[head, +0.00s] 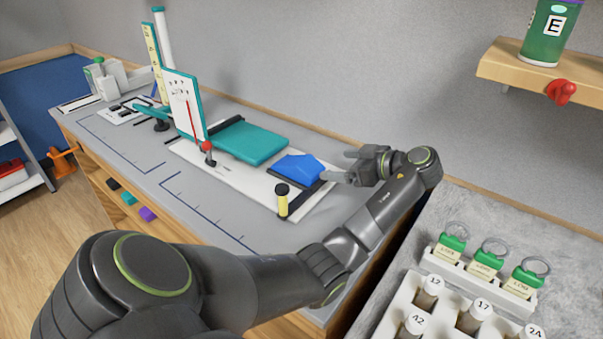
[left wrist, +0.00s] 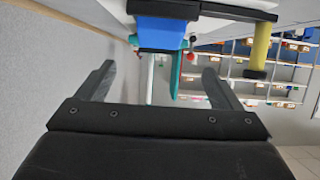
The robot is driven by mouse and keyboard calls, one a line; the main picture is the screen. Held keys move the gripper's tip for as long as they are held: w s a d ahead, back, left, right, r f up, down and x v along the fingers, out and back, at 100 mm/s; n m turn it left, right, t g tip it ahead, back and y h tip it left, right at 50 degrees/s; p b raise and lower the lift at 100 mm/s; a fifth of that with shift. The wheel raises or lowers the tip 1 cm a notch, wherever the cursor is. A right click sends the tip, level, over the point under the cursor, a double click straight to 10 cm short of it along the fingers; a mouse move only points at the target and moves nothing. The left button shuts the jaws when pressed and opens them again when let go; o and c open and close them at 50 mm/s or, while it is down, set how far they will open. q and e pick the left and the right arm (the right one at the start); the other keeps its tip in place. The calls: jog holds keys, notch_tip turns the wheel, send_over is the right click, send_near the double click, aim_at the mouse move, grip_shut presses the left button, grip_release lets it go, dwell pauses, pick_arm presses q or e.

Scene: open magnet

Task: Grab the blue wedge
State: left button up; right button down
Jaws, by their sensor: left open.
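The blue wedge (head: 297,167) lies on a white base plate (head: 262,194), to the right of a teal block (head: 250,143). In the left wrist view the blue wedge (left wrist: 160,33) is at the upper middle, ahead of the fingers, beside a black bar. My left gripper (head: 338,166) is open and empty, just right of the wedge in the head view and apart from it. Its two spread fingers (left wrist: 160,78) also show in the left wrist view, with the wedge roughly centred between them. My right gripper is not in view.
A yellow post with a black cap (head: 282,201) stands on the plate's near side. A white panel with a red pointer (head: 184,103) stands beyond the teal block. A wooden shelf (head: 497,67) is at the upper right. A rack of vials (head: 440,305) stands at the lower right.

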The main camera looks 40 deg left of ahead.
aim_at(310, 165)
pick_arm(q)
jog(key=p+x, duration=0.2)
jog(key=x, duration=0.4)
jog(key=shift+a+f, duration=0.1)
jog(key=shift+a, duration=0.2)
jog(key=x, duration=0.1)
jog(key=p+x, duration=0.1)
jog(key=x, duration=0.1)
jog(key=p+x, duration=0.1)
jog(key=x, duration=0.1)
jog(key=shift+s+f, duration=0.1)
jog(key=shift+f, duration=0.2)
jog(key=shift+a+f, duration=0.25)
jog(key=shift+a, duration=0.05)
jog(key=shift+d, duration=0.1)
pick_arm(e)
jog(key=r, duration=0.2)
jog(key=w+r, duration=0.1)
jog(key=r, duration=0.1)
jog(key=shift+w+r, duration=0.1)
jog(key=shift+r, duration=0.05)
pick_arm(q)
jog(key=shift+c, duration=0.2)
jog(key=c, duration=1)
